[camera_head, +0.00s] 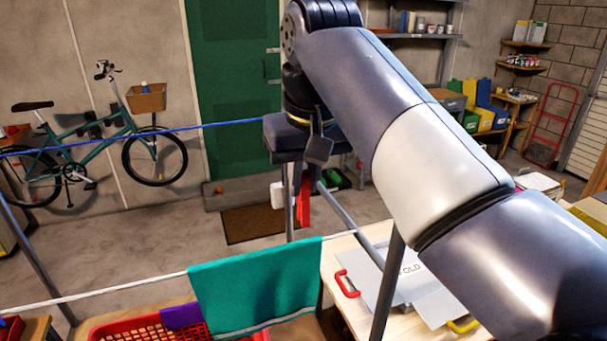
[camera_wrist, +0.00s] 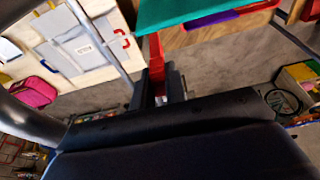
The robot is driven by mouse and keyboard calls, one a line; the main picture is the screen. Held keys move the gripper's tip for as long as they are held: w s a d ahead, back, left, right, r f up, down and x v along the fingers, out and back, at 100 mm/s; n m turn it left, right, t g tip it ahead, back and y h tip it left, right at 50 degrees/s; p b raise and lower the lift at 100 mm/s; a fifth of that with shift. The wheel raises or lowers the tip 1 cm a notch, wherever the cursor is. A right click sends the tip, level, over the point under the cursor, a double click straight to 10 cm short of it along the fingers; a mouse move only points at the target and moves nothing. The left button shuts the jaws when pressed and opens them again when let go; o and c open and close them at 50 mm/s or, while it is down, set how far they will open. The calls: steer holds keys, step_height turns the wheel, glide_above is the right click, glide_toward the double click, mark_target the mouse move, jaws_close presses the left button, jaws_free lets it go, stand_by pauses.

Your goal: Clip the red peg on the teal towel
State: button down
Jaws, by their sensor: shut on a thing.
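The teal towel (camera_head: 255,288) hangs over the white line in the lower middle of the head view. It also shows at the top of the wrist view (camera_wrist: 185,12). My gripper (camera_head: 298,208) points down above the towel's right end in the head view, shut on the red peg (camera_head: 304,202). In the wrist view the peg (camera_wrist: 155,50) stands out from between my gripper's fingers (camera_wrist: 158,85), its far end close to the towel's edge in the picture. In the head view the peg's lower end shows above the towel, apart from it.
A red basket (camera_head: 135,328) with a purple cloth (camera_head: 181,314) stands below the line. A wooden table (camera_head: 340,250) with a white folding board (camera_head: 385,278) is on the right. A blue line (camera_head: 215,124) runs behind. A grey post (camera_head: 388,285) stands near the towel.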

mark_target(304, 213)
steer(key=shift+s+d+f+b+x, duration=0.1)
steer(key=shift+s+b+x, duration=0.2)
steer(key=shift+b+x, duration=0.8)
steer(key=shift+s+d+f+b+x, duration=0.1)
steer(key=shift+s+b+x, duration=0.35)
steer(key=shift+x, duration=1.1)
steer(key=shift+s+d+f+b+x, duration=0.1)
steer(key=shift+s+b+x, duration=0.05)
steer(key=shift+b+x, duration=1)
steer(key=c, duration=1.3)
jaws_free()
steer(key=shift+c, duration=0.2)
steer(key=p+v, duration=0.1)
steer(key=v, duration=0.9)
steer(key=shift+r+p, duration=0.35)
steer(key=shift+s+f, duration=0.1)
steer(key=shift+s, duration=0.05)
steer(key=b+x, duration=0.1)
steer(key=x, duration=0.9)
steer(key=shift+f, duration=0.35)
steer(key=shift+w+r, duration=0.25)
steer(key=shift+r, duration=0.35)
steer(key=shift+r+p, duration=0.3)
steer(key=shift+p, duration=0.05)
